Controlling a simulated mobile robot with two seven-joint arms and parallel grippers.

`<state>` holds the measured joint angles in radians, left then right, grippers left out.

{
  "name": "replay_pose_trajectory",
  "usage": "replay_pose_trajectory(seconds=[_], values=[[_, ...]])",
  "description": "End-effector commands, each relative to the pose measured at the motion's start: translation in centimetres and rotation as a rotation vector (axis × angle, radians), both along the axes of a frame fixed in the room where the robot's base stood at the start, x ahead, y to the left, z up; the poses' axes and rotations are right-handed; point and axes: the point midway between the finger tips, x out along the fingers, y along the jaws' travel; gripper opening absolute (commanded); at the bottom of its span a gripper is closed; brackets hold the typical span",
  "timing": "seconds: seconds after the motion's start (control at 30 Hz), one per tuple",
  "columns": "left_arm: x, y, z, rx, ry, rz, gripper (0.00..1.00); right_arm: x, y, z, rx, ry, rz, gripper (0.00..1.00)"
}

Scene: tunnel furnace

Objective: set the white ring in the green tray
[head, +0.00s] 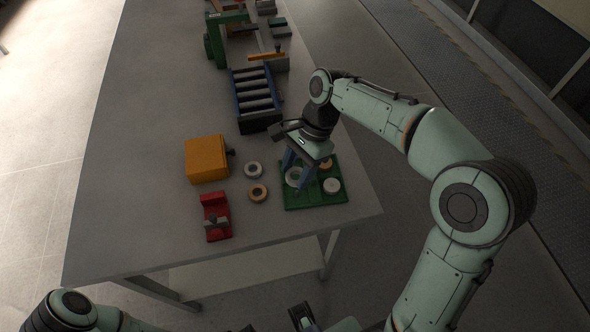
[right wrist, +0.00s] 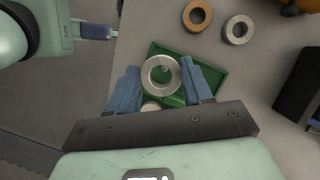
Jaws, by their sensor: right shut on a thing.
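The white ring (right wrist: 162,75) is between the two blue fingers of my right gripper (right wrist: 162,88), which is shut on it. In the head view the ring (head: 293,177) is at the left part of the green tray (head: 316,202), below the right gripper (head: 298,168). The tray also shows under the ring in the right wrist view (right wrist: 216,82). I cannot tell whether the ring touches the tray floor. A white round piece (head: 332,186) and an orange one (head: 326,163) are in the tray. My left gripper (right wrist: 108,32) is partly seen, away from the tray; its opening is unclear.
A pale ring (head: 253,169) and an orange-brown ring (head: 258,193) lie left of the tray. A yellow-orange block (head: 206,159), a red fixture (head: 216,217) and a blue-framed roller rack (head: 256,98) stand nearby. The table's left side is clear.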

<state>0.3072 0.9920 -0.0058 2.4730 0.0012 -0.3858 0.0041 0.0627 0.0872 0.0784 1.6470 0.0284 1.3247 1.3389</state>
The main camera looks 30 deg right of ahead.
Motion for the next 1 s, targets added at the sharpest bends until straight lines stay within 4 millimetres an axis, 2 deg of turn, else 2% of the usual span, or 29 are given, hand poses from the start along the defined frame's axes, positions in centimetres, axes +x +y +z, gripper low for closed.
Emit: replay_pose_trajectory(seconds=[0.37, 0.77, 1.0], values=[[-0.4, 0.0, -1.3, 0.001, 0.005, 0.000, 0.00, 0.1, -0.1, -1.4, 0.000, 0.000, -0.010, 0.20], [-0.4, 0.0, -4.3, 0.003, -0.010, 0.004, 0.00, 0.1, -0.1, -4.6, 0.001, 0.001, -0.009, 0.20], [0.1, 0.1, -4.9, 0.006, -0.026, 0.008, 0.00, 0.1, -0.1, -6.1, 0.001, 0.000, -0.009, 0.20]])
